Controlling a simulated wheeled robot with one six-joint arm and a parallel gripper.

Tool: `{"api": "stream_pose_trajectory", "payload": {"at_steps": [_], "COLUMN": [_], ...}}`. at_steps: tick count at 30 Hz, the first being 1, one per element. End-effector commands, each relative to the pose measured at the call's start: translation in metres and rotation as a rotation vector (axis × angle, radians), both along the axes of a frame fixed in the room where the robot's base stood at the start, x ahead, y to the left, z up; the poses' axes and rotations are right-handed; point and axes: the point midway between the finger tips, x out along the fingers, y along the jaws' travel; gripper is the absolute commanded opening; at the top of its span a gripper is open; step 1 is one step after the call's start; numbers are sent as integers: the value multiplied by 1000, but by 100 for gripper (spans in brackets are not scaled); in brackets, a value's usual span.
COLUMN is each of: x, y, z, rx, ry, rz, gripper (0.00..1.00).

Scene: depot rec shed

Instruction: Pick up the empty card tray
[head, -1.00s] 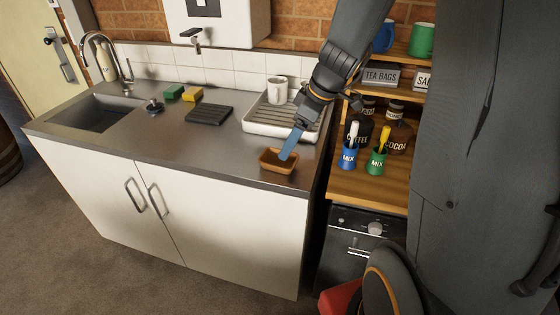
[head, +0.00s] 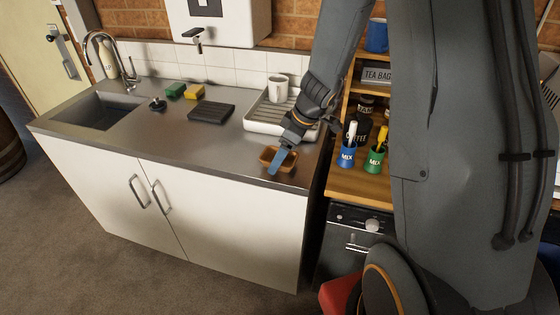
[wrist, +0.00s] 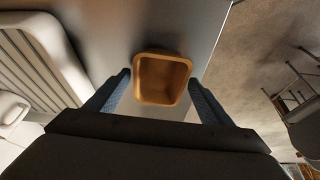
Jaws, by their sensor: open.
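The card tray (wrist: 161,77) is a small, empty, tan-brown open box. It sits on the steel counter near its front right edge, and in the head view the tray (head: 264,156) is partly covered by my gripper (head: 275,168). In the wrist view my gripper (wrist: 160,92) is open, with one blue finger on each side of the tray. The tray lies a little beyond the fingertips or between them; I cannot tell whether they touch it.
A white draining rack (head: 262,122) with a mug (head: 277,87) stands behind the tray. A dark ribbed mat (head: 211,112), sponges (head: 193,91) and the sink (head: 100,110) lie to the left. Shelves with MIX cups (head: 348,155) stand to the right.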

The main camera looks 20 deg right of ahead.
Motion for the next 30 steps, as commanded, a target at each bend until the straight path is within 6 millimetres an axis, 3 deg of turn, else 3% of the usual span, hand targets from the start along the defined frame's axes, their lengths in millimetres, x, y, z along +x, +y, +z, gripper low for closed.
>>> {"api": "stream_pose_trajectory", "payload": {"at_steps": [4,9,12,23,30], "x": [0,0,0,0,1], "y": [0,0,0,0,0], "z": [0,0,0,2,21], "rx": [0,0,0,1,-1], "ry": [0,0,0,-1,-4], "rz": [0,0,0,1,1], "gripper": [73,44,32,32,32]}}
